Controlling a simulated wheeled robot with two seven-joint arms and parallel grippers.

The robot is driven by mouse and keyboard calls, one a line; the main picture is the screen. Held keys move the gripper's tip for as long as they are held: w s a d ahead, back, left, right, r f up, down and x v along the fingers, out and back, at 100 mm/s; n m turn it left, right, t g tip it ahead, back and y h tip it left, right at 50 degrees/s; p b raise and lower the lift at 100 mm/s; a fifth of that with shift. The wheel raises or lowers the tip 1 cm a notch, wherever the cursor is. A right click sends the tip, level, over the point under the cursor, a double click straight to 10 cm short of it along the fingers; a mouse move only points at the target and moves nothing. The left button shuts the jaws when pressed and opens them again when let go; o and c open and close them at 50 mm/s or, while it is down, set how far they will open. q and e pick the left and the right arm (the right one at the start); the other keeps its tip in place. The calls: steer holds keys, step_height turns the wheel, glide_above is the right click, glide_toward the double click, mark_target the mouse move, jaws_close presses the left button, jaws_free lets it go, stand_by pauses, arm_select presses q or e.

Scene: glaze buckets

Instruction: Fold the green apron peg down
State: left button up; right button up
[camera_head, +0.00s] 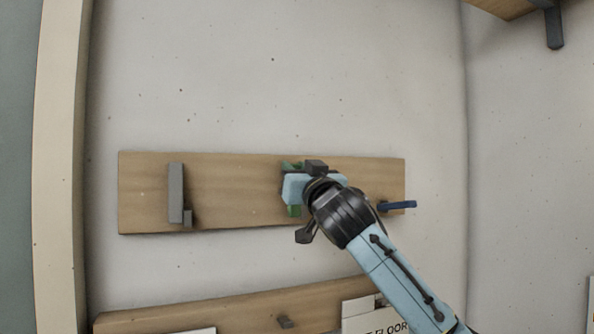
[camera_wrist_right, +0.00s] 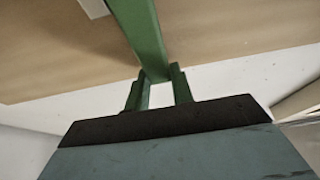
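The green apron peg (camera_head: 294,211) is on the wooden board, largely hidden behind my right gripper in the head view; bits of green show above and below the gripper. In the right wrist view the green peg (camera_wrist_right: 143,35) runs as a bar from the top edge to its end at my right gripper's fingertips (camera_wrist_right: 158,82). One finger stands on each side of the bar's end; I cannot tell whether they press on it. In the head view my right gripper (camera_head: 300,188) is at the peg. My left gripper is not in view.
The wooden board (camera_head: 240,190) is on a speckled wall. A grey peg (camera_head: 175,193) stands upright at its left; a blue peg (camera_head: 398,205) sticks out at its right. A lower board (camera_head: 240,308) has a small grey peg (camera_head: 286,321) and a paper sign (camera_head: 358,307).

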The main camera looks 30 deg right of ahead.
jaws_close()
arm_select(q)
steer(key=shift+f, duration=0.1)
